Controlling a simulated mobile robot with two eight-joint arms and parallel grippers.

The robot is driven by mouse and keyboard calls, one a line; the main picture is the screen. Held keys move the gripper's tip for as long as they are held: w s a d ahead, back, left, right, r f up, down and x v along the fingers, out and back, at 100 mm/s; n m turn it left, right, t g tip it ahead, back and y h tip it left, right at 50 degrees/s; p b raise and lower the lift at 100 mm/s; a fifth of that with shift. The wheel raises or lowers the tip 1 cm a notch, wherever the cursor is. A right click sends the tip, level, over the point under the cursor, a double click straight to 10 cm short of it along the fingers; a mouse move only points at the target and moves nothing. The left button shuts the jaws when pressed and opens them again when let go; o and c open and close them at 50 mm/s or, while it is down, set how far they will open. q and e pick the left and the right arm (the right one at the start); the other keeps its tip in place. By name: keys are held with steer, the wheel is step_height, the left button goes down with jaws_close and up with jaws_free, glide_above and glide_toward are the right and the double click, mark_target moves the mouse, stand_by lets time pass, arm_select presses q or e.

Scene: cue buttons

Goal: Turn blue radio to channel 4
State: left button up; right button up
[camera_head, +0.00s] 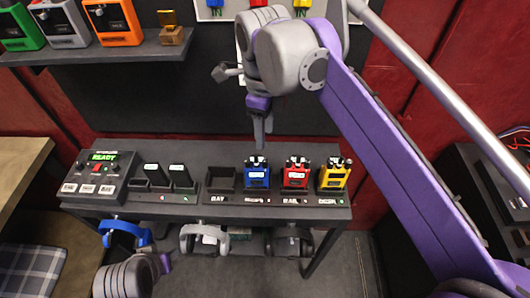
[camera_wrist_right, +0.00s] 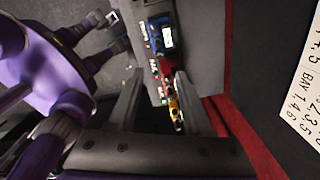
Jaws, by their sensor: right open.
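The blue radio (camera_head: 257,175) stands upright in a dock of the black rack on the table, with an empty dock to its left and the red radio to its right. It also shows in the right wrist view (camera_wrist_right: 159,36), with a lit screen. I cannot read its channel. My right gripper (camera_head: 262,139) points down above and slightly behind the blue radio, apart from it. In the right wrist view its two fingers (camera_wrist_right: 160,78) are spread with nothing held between them. My left gripper is not visible; only part of my left arm shows at the bottom left.
The red radio (camera_head: 296,174) and yellow radio (camera_head: 333,176) stand close by on the right. A console reading READY (camera_head: 98,174) and two black radios (camera_head: 168,176) are left. Headsets hang below the table. A shelf (camera_head: 120,51) holds more devices.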

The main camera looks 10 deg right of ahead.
mark_target(265, 160)
step_height(265, 160, down, 9)
steer(key=shift+d+f+b, duration=0.1)
steer(key=shift+f+b, duration=0.1)
steer(key=shift+b, duration=0.1)
steer(key=shift+c, duration=0.2)
jaws_close()
